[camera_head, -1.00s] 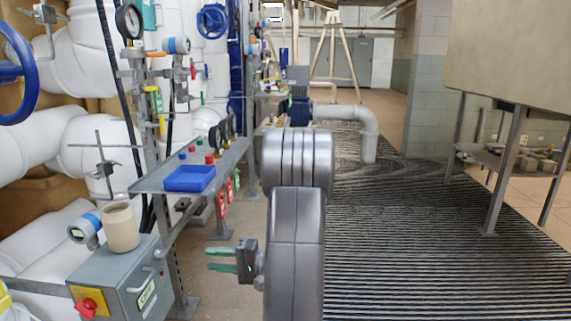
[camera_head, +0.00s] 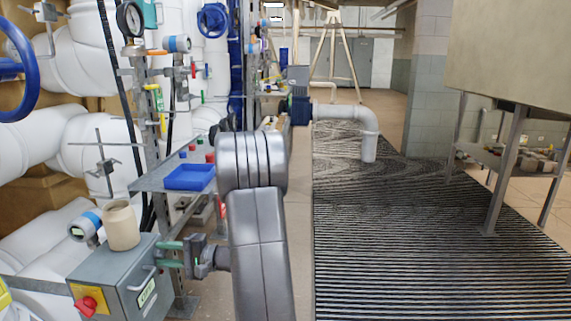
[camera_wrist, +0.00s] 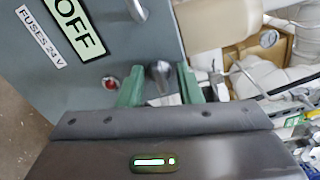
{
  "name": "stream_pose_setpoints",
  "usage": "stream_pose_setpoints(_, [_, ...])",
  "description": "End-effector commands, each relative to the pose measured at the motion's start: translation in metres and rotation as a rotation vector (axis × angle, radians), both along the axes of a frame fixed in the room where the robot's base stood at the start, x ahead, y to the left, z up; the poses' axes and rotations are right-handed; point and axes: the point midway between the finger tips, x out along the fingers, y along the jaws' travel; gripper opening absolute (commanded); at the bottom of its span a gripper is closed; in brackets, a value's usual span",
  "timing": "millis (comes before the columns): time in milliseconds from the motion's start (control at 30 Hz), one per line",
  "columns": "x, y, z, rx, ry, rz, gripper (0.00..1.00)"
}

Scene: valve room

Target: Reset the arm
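My gripper (camera_head: 160,254) is open at the end of my grey arm, with its two green fingers apart and pointing left. The fingertips are close to the right side of a grey control box (camera_head: 118,268), near a metal handle; I cannot tell whether they touch it. In the wrist view the green fingers of my gripper (camera_wrist: 160,86) stand apart, with a rounded metal piece (camera_wrist: 160,72) showing between them. The box face (camera_wrist: 112,40) with an "OFF" label fills the upper left there. I cannot tell whether the metal piece is within the fingers' reach.
A beige cup (camera_head: 122,226) stands on the box, which has a red knob (camera_head: 89,303) in front. A blue tray (camera_head: 190,177) and small red pieces lie on the shelf behind. White pipes line the left wall. Open floor with a dark ribbed mat (camera_head: 420,260) lies right.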

Motion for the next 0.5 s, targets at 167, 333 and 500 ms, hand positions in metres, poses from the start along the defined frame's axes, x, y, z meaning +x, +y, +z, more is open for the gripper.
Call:
stream_pose_setpoints(167, [0.0003, -0.0003, 0.0050, 0.008, 0.111, -0.001, 0.32])
stream_pose_setpoints(333, [0.0004, -0.0004, 0.0052, 0.016, 0.211, -0.001, 0.32])
stream_pose_setpoints(500, [0.0005, -0.0004, 0.0055, 0.024, 0.311, -0.001, 0.32])
